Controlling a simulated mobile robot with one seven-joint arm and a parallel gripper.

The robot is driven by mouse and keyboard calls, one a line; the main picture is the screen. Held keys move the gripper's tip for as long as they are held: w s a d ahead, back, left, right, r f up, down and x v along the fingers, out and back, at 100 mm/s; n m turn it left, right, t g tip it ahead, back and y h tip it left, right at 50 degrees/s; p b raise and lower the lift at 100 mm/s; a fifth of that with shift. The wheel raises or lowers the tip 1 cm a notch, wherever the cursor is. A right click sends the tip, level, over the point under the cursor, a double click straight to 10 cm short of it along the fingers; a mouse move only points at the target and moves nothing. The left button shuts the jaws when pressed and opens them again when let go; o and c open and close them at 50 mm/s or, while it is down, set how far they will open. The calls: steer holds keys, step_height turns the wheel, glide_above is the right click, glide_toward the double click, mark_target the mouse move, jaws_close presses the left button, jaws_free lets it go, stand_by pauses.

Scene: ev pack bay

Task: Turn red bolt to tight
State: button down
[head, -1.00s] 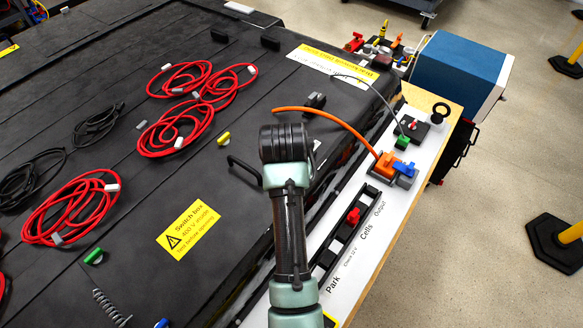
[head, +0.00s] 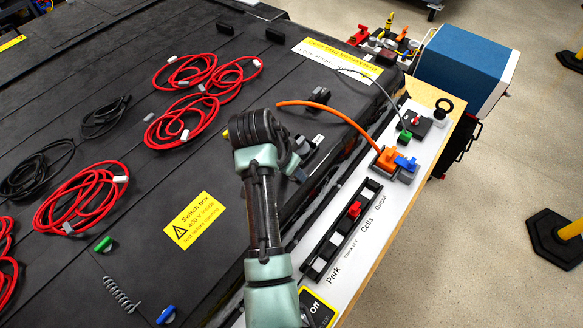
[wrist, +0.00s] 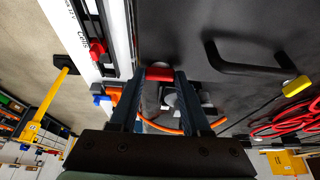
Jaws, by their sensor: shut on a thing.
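The red bolt (wrist: 160,74) shows in the wrist view as a short red piece between my fingertips. My gripper (wrist: 159,77) is shut on it, a finger on each side. Behind it, between the fingers, are grey round parts on the black pack lid (wrist: 225,30). In the head view my own wrist covers the bolt and the fingertips, so the bolt's seat and how far it is turned cannot be told there.
A black handle (wrist: 250,62) stands near my right finger in the wrist view. An orange cable (head: 330,112) arches to an orange plug (head: 388,158). A red slider (head: 354,209) sits on a black rail. Red cable coils (head: 82,199) lie left.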

stand_by(0.3)
steer(key=shift+c, duration=1.8)
jaws_free()
steer(key=v, duration=1.3)
steer(key=shift+w, duration=0.1)
